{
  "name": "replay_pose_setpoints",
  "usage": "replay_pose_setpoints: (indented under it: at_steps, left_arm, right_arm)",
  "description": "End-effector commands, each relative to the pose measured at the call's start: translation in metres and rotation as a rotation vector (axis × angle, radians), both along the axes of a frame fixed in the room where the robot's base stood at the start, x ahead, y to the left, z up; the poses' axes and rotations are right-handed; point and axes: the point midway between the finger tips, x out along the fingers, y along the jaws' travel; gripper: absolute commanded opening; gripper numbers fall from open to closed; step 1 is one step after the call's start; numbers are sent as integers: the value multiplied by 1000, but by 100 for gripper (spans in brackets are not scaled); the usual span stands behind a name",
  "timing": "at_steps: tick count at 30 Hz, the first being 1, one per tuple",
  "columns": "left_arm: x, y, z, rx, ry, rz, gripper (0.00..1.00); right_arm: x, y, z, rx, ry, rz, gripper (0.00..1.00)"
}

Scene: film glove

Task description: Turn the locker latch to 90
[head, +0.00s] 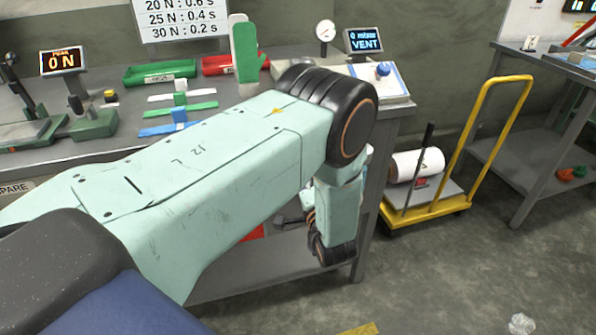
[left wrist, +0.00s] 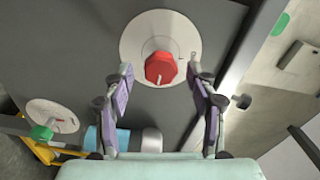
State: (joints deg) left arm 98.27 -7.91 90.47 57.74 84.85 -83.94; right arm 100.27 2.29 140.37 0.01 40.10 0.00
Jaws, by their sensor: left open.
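In the left wrist view a red faceted knob (left wrist: 160,68) sits on a round pale dial plate (left wrist: 137,38) with marks, on a dark grey panel (left wrist: 85,60). A small pale pointer mark shows at the knob's lower edge. My left gripper (left wrist: 160,76) is open, its purple-padded fingers to either side of the red knob, with gaps visible; contact cannot be told. A second dial plate with a green knob (left wrist: 42,132) is at the lower left. No label shows which knob is the locker latch. In the head view my left arm hides the panel. My right gripper is not in view.
In the wrist view a blue cylinder (left wrist: 122,140) lies behind the left finger. In the head view the grey bench (head: 285,85) holds trays and a gauge box (head: 385,85). A yellow cart (head: 455,190) with a white roll (head: 418,163) stands right. Floor at lower right is mostly clear.

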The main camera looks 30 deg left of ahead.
Motion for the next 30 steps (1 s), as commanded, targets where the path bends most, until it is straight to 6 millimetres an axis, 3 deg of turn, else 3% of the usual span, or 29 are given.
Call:
replay_pose_setpoints:
  at_steps: [6,13,30]
  left_arm:
    - [-30,-38,1,2,1,-6,58]
    - [-53,-64,1,4,0,-4,58]
    - [-61,-72,1,2,-3,0,58]
  right_arm:
    - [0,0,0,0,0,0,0]
    - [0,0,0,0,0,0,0]
    - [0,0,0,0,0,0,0]
